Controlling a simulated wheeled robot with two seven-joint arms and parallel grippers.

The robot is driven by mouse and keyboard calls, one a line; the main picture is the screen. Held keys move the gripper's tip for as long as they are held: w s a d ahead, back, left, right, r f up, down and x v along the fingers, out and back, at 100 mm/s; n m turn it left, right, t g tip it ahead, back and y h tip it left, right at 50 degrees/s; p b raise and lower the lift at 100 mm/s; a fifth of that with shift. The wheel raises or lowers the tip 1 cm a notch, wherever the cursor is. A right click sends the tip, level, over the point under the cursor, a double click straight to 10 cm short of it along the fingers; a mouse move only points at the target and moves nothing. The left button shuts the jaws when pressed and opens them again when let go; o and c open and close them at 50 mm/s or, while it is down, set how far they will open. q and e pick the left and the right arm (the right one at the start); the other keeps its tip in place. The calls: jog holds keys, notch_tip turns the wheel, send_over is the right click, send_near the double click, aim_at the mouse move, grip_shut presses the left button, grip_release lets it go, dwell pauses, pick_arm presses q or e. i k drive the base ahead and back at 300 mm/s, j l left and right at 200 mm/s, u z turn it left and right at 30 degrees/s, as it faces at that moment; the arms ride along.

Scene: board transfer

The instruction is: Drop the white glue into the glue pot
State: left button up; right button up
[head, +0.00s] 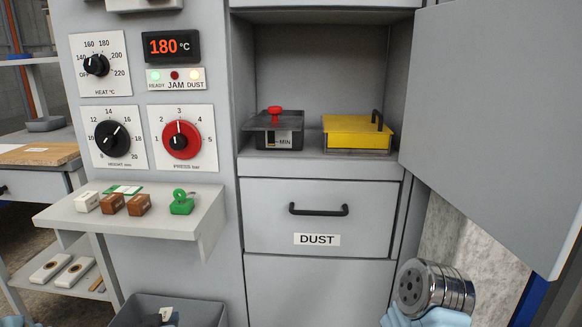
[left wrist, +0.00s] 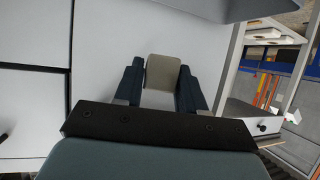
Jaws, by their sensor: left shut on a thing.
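In the left wrist view my left gripper (left wrist: 160,76) is shut on a pale whitish block (left wrist: 162,70), held between its two dark fingers. In the head view my left gripper (head: 163,318) is at the bottom edge, mostly cut off, with the pale block (head: 167,313) just showing. The glue pot (head: 276,137), dark grey with a red knob on top and a MIN label, stands in the open cabinet bay, up and to the right of the gripper. Another white block (head: 86,202) rests on the small shelf. My right gripper is not in view.
A yellow tray (head: 352,132) with a black handle stands right of the pot. The cabinet door (head: 490,110) is open to the right. The shelf (head: 150,222) also holds brown blocks (head: 138,204) and a green piece (head: 181,204). A grey bin (head: 130,308) is below.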

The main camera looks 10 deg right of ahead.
aim_at(279, 141)
jog(key=j+z, duration=0.55)
jog(key=z, duration=0.2)
jog(key=j+z, duration=0.4)
jog(key=k+j, duration=0.1)
jog(key=j, duration=0.25)
jog(key=k+j+z, duration=0.15)
jog(key=j, duration=0.2)
jog(key=k+j, duration=0.1)
jog(key=j, duration=0.3)
jog(key=k+j+z, duration=0.1)
jog(key=j, duration=0.25)
jog(key=k+j+z, duration=0.1)
jog(key=k+j, duration=0.1)
jog(key=j, duration=0.1)
